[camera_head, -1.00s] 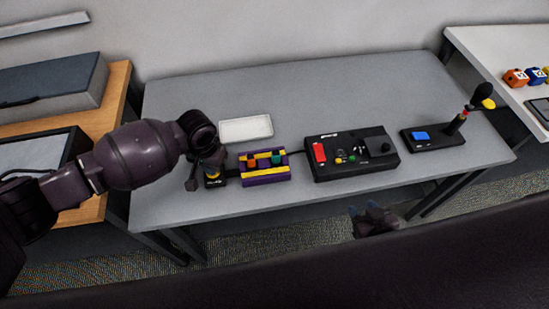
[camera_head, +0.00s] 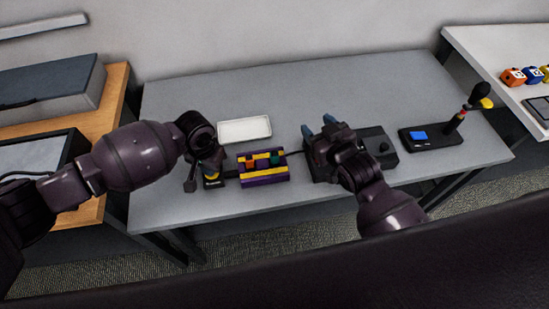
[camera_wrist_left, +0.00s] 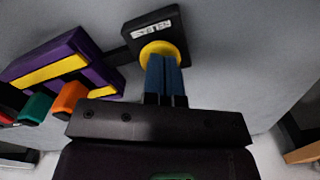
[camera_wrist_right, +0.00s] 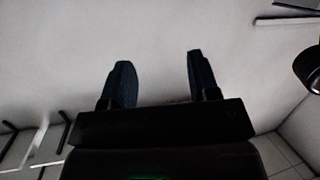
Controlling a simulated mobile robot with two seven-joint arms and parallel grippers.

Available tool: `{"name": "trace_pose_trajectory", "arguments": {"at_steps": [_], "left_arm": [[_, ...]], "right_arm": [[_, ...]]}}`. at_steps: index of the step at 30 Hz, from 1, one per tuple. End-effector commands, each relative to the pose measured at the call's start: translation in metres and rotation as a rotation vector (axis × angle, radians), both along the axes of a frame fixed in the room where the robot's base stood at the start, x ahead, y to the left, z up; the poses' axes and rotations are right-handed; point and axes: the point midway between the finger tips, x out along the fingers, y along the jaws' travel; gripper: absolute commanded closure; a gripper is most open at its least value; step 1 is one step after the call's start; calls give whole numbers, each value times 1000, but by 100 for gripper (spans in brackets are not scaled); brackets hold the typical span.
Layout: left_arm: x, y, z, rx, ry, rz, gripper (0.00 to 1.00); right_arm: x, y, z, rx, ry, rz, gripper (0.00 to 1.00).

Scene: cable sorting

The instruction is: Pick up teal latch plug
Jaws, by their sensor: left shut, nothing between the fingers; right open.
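The teal latch plug (camera_head: 275,159) sits in the purple and yellow block (camera_head: 264,181), right of an orange plug (camera_head: 250,163). In the left wrist view the teal plug (camera_wrist_left: 36,108) is at the far left, beside the orange one (camera_wrist_left: 70,98). My left gripper (camera_wrist_left: 163,60) is shut and empty, its fingertips over the yellow round part (camera_wrist_left: 152,48) of a small labelled black box (camera_wrist_left: 129,33); contact is unclear. My right gripper (camera_head: 319,127) is open and empty, up and right of the teal plug, in front of the black control box. Its wrist view shows both fingers (camera_wrist_right: 159,60) apart.
The black control box (camera_head: 389,158) is partly hidden by my right arm. A white tray (camera_head: 244,130) lies behind the block. A black stand with a blue pad (camera_head: 419,135) is at right. The grey table's (camera_head: 330,85) back is clear.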

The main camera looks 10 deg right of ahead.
Motion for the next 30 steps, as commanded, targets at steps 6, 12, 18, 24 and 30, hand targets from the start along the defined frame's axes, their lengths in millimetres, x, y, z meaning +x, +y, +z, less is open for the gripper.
{"name": "trace_pose_trajectory", "arguments": {"at_steps": [6, 12, 18, 24, 30], "left_arm": [[-1, 0, -1, 1, 2, 0, 100], [-1, 0, -1, 1, 2, 0, 100], [-1, 0, -1, 0, 1, 0, 100], [0, 0, -1, 0, 1, 0, 100], [0, 0, -1, 0, 1, 0, 100]], "right_arm": [[45, 45, 41, -23, -30, 122, 45], [74, 86, 69, -87, -3, 236, 45], [93, 123, 87, -205, 68, 356, 45], [101, 150, 93, -388, 195, 483, 45], [92, 157, 79, -613, 388, 614, 45]]}}
